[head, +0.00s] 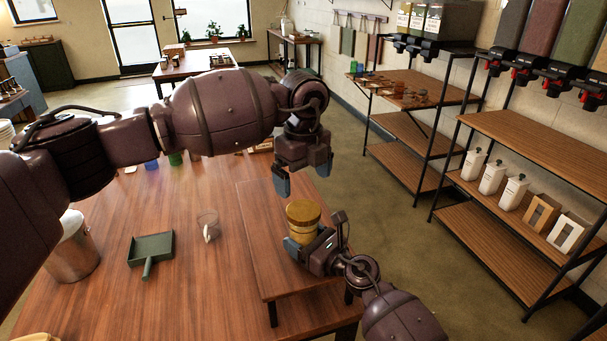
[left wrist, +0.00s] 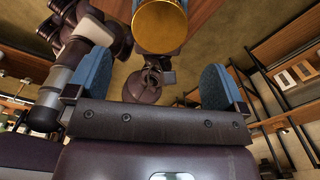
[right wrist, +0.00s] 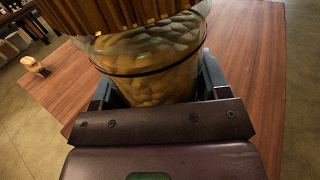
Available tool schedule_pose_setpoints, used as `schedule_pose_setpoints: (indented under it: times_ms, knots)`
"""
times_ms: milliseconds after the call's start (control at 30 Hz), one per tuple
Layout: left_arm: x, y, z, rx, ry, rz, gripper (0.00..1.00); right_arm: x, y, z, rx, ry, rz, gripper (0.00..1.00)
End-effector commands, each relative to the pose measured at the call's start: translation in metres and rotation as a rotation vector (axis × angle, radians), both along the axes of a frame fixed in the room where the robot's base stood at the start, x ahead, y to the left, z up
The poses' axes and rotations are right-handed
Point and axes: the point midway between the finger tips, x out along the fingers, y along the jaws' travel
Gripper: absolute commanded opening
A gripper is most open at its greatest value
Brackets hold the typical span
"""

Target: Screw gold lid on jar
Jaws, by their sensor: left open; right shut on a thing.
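A glass jar (right wrist: 160,75) filled with pale pieces stands on the small raised wooden stand, with the ribbed gold lid (right wrist: 125,15) on top of it. In the head view the gold lid (head: 303,210) sits on the jar's top; whether it is threaded tight I cannot tell. My right gripper (head: 306,249) is shut around the jar's side, below the lid. My left gripper (head: 297,182) is open and empty above the lid, fingers pointing down. In the left wrist view the lid's smooth gold top (left wrist: 160,25) shows beyond the open fingers, apart from them.
The wooden stand (head: 262,260) rises from the large table (head: 100,300). A green dustpan (head: 151,250), a clear glass mug (head: 208,226) and a metal bucket (head: 72,255) are left of it. Shelves (head: 540,150) stand to the right across open floor.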

Motion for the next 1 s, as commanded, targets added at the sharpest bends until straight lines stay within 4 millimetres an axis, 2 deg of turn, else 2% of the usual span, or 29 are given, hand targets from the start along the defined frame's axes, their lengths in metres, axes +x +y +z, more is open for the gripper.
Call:
schedule_pose_setpoints:
  times_ms: [533,700,1000]
  knots:
    - [0.0,0.0,-0.067,0.0,0.003,0.001,0.98,0.0,0.0,0.0,-0.001,-0.001,0.0,0.02]
    - [0.0,0.0,-0.076,0.001,0.001,0.0,0.98,0.0,0.0,0.0,-0.001,0.0,0.0,0.02]
    - [0.0,0.0,-0.077,0.001,0.001,-0.001,0.98,0.0,0.0,0.0,-0.001,-0.001,0.0,0.02]
